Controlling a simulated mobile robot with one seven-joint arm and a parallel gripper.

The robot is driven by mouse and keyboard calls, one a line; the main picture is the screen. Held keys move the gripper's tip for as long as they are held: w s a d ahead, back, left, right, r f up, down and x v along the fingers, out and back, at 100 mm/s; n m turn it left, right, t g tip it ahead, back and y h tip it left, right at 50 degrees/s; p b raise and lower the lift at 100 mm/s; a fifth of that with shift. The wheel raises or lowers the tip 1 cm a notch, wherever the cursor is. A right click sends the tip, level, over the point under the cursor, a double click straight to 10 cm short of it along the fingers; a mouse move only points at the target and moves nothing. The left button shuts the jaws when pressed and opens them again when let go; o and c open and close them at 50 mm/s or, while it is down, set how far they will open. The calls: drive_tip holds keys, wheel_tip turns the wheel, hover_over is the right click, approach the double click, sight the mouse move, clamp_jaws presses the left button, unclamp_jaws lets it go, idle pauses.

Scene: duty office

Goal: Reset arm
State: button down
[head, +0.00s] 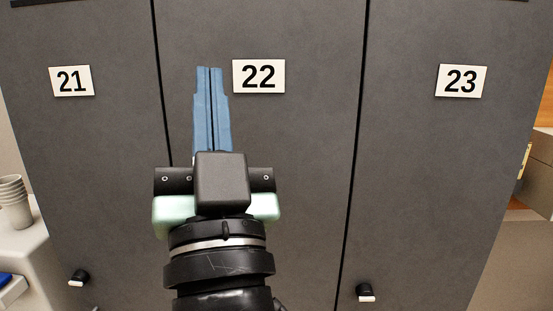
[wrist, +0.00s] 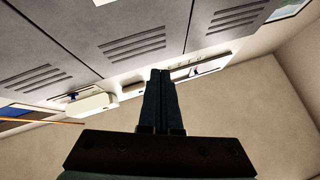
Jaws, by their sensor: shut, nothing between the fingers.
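My gripper (head: 209,70) is in the middle of the head view, its blue fingers pointing up and closed together with nothing between them. It stands in front of the dark grey locker door numbered 22 (head: 300,150), and its fingertips appear just left of the 22 label (head: 258,76). I cannot tell how far the fingers are from the door. In the wrist view the gripper (wrist: 160,72) also shows its two dark fingers side by side.
Locker doors 21 (head: 90,160) and 23 (head: 430,180) flank door 22; all appear shut. Small dark knobs (head: 79,278) sit low on the doors. Stacked cups (head: 14,200) stand on a pale surface at the left. The wrist view shows vented locker panels (wrist: 135,45) and a bare beige wall (wrist: 240,120).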

drive_tip(key=s+d+r+t+h, duration=0.1)
drive_tip(key=s+d+r+h, duration=0.4)
drive_tip(key=s+d+r, duration=0.1)
drive_tip(key=shift+s+r+t, duration=0.15)
drive_tip(key=shift+s+t, duration=0.1)
drive_tip(key=shift+t, duration=0.15)
drive_tip(key=shift+a, duration=0.1)
